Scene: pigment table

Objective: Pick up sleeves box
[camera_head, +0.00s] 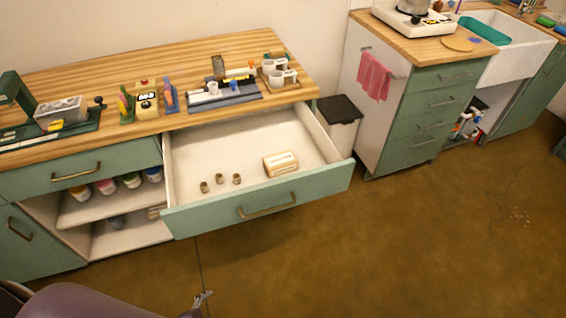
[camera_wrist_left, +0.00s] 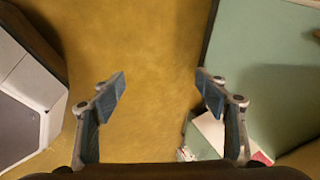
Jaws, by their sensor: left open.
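A small cream-coloured box (camera_head: 281,164), which looks like the sleeves box, lies in the open drawer (camera_head: 230,140), right of its middle and close to the front panel. My left gripper (camera_wrist_left: 160,93) is open and empty in the left wrist view, with bare brown floor between its fingers. The box cannot be made out in that view. In the head view my left arm shows at the bottom left, in front of the cabinet, well apart from the box. A grey tip at the bottom edge may be part of the gripper. My right gripper is not in view.
The drawer's green front (camera_head: 265,203) juts out over the floor. The worktop (camera_head: 130,75) above holds tools and cups. A lidded bin (camera_head: 340,122) stands right of the drawer. The front floor is clear.

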